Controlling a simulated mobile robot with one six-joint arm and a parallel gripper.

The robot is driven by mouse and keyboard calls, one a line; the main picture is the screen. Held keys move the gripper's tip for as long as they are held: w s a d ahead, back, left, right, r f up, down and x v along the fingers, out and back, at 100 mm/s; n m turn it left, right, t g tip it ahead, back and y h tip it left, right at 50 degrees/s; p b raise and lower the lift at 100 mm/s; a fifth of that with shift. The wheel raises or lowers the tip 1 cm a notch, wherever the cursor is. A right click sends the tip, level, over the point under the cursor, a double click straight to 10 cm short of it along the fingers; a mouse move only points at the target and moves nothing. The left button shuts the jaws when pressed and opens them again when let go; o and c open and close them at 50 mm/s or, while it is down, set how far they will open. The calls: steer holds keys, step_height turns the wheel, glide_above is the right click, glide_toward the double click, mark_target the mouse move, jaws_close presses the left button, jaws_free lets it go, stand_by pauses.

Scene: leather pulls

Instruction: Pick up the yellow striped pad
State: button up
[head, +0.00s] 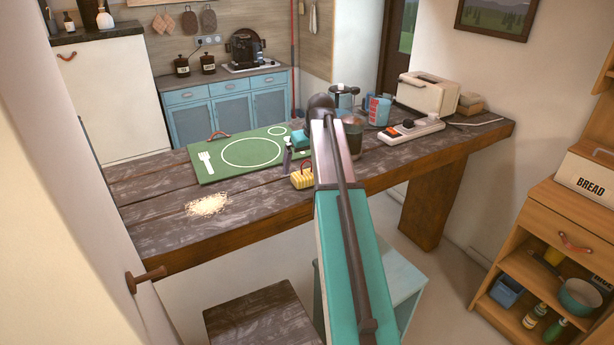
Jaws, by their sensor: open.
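The yellow striped pad (301,181) lies on the dark wooden counter near its front edge, just left of my arm. A small brown loop shows at its top. My arm rises from the bottom of the head view and bends over the counter. My gripper (294,160) is partly hidden behind the arm, with dark fingers pointing down just above and behind the pad. It is open and holds nothing that I can see. Whether a finger touches the pad cannot be told.
A green mat (207,172) with white outlines lies behind left. Pale crumbs (208,205) are on the counter (150,240). A dark jar (350,135), blue measuring cup (379,110), power strip (411,130) and toaster (428,92) stand to the right. A stool (260,318) is below.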

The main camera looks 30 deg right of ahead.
steer(key=shift+p+x, duration=0.35)
steer(key=shift+x, duration=1.05)
steer(key=c, duration=1.2)
steer(key=shift+o, duration=0.2)
steer(key=shift+r, duration=0.15)
steer(key=shift+d+r+b, duration=0.1)
steer(key=shift+r+b, duration=0.8)
steer(key=shift+r, duration=0.65)
steer(key=s+r+b, duration=0.1)
steer(key=s+b, duration=0.3)
steer(key=s, duration=1.2)
steer(key=shift+r, duration=0.3)
steer(key=shift+d, duration=0.1)
